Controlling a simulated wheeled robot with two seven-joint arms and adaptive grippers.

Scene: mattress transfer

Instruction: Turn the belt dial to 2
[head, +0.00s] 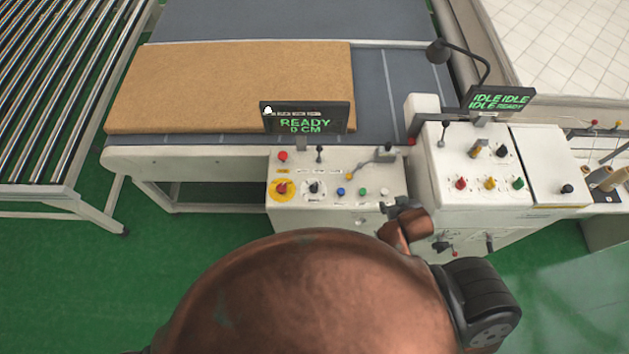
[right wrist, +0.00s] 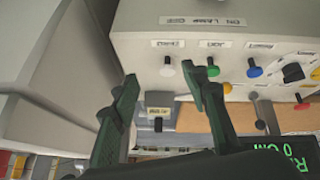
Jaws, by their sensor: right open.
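A small black dial (head: 314,188) sits on a white plate on the front console (head: 335,165), between the yellow-ringed red knob and the blue button. It is likely the belt dial; its pointer setting is too small to read. The dial also shows at the right of the right wrist view (right wrist: 293,72). My right gripper (head: 402,207) is at the console's right front corner, right of the dial, and partly hidden by my copper arm. In the right wrist view its fingers (right wrist: 159,76) are apart with nothing gripped, near the white button. My left gripper is not in view.
Blue (head: 340,191), green (head: 362,192) and white (head: 385,191) buttons lie between dial and gripper. A bent lever (head: 370,161) stands behind them. A display (head: 305,118) reads READY 0 CM above the console. A second console (head: 470,165) is at the right; a brown mattress (head: 230,85) lies behind.

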